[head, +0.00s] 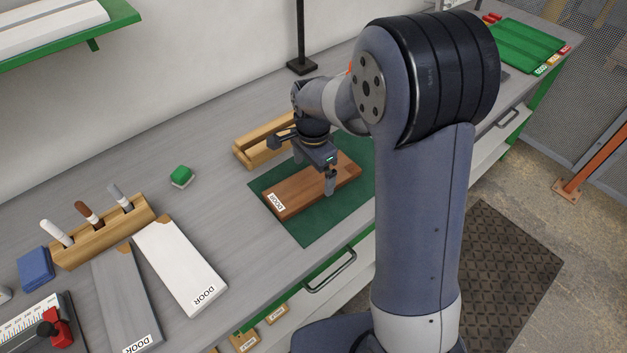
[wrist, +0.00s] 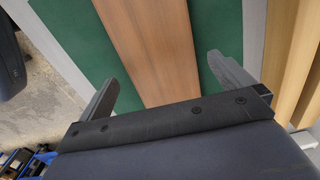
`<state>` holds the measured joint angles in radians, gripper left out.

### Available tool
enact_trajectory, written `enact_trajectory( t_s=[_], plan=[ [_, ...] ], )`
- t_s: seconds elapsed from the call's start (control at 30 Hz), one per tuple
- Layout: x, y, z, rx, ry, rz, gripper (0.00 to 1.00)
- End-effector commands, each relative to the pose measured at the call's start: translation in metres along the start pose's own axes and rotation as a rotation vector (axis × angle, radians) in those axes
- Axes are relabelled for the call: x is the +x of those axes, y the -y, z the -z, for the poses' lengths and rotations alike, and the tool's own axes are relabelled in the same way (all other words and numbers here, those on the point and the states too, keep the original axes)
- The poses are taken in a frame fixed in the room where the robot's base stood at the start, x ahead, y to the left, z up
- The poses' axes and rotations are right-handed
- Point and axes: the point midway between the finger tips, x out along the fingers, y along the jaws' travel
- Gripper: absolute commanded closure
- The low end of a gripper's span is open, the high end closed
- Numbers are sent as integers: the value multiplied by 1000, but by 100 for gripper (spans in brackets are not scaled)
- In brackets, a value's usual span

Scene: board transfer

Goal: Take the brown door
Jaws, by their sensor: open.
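The brown door (head: 296,194) is a flat wood-grain board with a white "DOOR" label at its near left end. It lies on the dark green mat (head: 318,230) on the grey bench. My gripper (head: 305,163) is over the door, its jaws spread across the board's width. In the wrist view, the brown door (wrist: 152,42) runs between the two fingers of my gripper (wrist: 160,80), with a gap on each side. The fingers are open and nothing is held. My gripper and arm hide part of the door's far end in the head view.
A white door (head: 180,265) and a grey door (head: 125,295) lie at the left. A wooden rack (head: 262,145) stands close behind the mat. A green block (head: 181,176) and a wooden holder (head: 105,232) with several handles stand farther left. Bare bench lies between.

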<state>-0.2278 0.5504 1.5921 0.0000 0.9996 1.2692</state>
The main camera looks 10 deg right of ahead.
Motion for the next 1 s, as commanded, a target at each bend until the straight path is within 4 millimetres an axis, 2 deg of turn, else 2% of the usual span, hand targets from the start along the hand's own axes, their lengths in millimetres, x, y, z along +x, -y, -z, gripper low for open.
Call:
enact_trajectory(
  t_s=[0.1,0.2,0.47,1.0],
  plan=[
    [16,0,0,0,1,-3,0],
    [25,0,0,0,1,-2,0],
    [27,0,0,0,0,1,1],
    [26,0,0,0,0,1,45]
  ],
)
